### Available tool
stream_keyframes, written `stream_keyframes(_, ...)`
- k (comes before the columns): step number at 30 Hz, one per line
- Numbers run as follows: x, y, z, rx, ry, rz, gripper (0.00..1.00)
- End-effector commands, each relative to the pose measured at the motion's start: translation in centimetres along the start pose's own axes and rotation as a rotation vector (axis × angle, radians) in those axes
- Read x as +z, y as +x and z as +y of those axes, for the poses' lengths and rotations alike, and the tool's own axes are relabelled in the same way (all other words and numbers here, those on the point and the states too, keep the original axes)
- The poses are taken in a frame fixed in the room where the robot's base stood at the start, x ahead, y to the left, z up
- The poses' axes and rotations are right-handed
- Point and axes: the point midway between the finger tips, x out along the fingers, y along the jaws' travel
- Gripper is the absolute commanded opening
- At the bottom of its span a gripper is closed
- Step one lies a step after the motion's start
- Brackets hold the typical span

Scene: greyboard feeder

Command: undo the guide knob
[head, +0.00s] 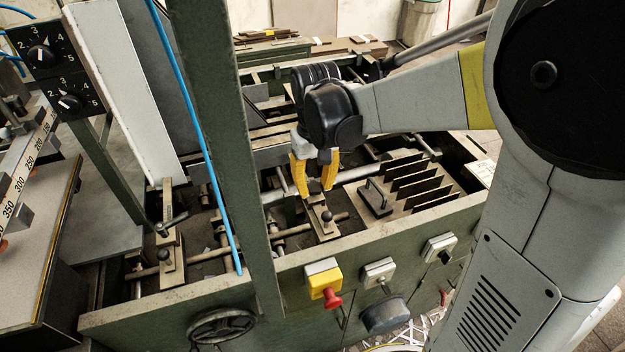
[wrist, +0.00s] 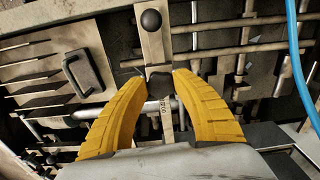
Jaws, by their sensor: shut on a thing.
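My gripper (head: 316,192) is over the machine bed, pointing down, with its yellow fingers around the far end of a flat pale metal guide (head: 319,228). In the wrist view my gripper (wrist: 161,76) has its fingertips closed on the sides of a dark guide knob (wrist: 162,83) on that guide. The fingers and their closeness hide most of the knob in the head view. A black ball (head: 327,215) stands on the same guide, just in front of the fingers; it also shows in the wrist view (wrist: 151,20), apart from the fingertips.
A similar guide (head: 172,262) with a ball lies to the left. Bars and rods cross the bed. A dark plate with a handle (head: 374,195) and several upright fins (head: 408,180) lie to the right. A green post (head: 222,130) and blue hose (head: 190,110) stand left.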

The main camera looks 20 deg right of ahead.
Motion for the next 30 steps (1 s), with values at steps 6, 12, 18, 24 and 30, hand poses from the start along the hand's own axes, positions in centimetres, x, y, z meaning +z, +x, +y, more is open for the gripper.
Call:
stream_keyframes(6, 0.04, -0.01, 0.09, 0.0, -0.204, -0.001, 0.03)
stream_keyframes(12, 0.01, -0.02, 0.17, 0.0, -0.394, -0.001, 0.03)
stream_keyframes(18, -0.01, 0.0, 0.23, 0.0, -0.581, -0.001, 0.03)
stream_keyframes(24, -0.04, 0.02, 0.28, 0.0, -0.75, -0.001, 0.03)
stream_keyframes(30, -0.08, 0.03, 0.31, -0.001, -0.879, -0.001, 0.03)
